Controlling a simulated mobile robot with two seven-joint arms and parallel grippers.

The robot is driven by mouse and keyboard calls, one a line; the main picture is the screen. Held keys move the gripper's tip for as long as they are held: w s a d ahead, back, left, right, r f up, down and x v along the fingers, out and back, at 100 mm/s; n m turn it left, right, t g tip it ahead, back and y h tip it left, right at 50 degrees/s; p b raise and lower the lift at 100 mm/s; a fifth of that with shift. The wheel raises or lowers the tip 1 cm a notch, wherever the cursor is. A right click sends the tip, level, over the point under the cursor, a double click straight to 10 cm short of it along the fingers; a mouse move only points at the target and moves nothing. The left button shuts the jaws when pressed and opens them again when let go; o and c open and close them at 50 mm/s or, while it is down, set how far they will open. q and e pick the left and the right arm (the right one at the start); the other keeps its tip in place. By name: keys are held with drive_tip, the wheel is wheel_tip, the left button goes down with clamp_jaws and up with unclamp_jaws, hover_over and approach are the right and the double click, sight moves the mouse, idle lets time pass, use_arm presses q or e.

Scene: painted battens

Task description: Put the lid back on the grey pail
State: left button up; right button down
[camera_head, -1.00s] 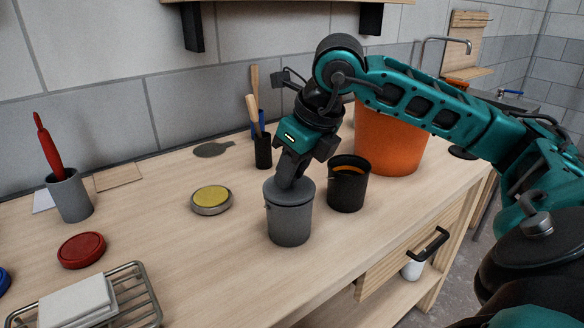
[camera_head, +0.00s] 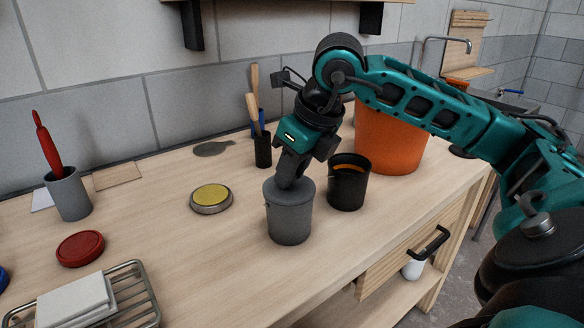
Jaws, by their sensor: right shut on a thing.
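The grey pail (camera_head: 289,222) stands upright on the wooden worktop, near the middle of the head view. The grey lid (camera_head: 274,192) lies level across the pail's top and covers its opening. My right gripper (camera_head: 288,182) points down from above and is shut on the lid at its middle. The fingers hide the part of the lid that they grip. I cannot tell whether the lid is pressed fully down on the rim. My left gripper is not in view.
A black pot (camera_head: 348,184) stands close to the pail's right, with a large orange bucket (camera_head: 388,140) behind it. A yellow-topped tin (camera_head: 211,198) lies to the left. A red lid (camera_head: 80,248) and a wire rack (camera_head: 136,292) are further left.

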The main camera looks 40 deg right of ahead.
drive_tip(key=shift+c, duration=1.8)
unclamp_jaws()
drive_tip(key=shift+r+p, duration=0.75)
drive_tip(key=shift+r, duration=0.4)
drive_tip(key=shift+r+p, duration=0.5)
drive_tip(key=shift+p, duration=0.15)
drive_tip(key=shift+r+p, duration=0.45)
drive_tip(key=shift+r, duration=0.05)
drive_tip(key=shift+r+p, duration=1.25)
drive_tip(key=shift+r, duration=0.2)
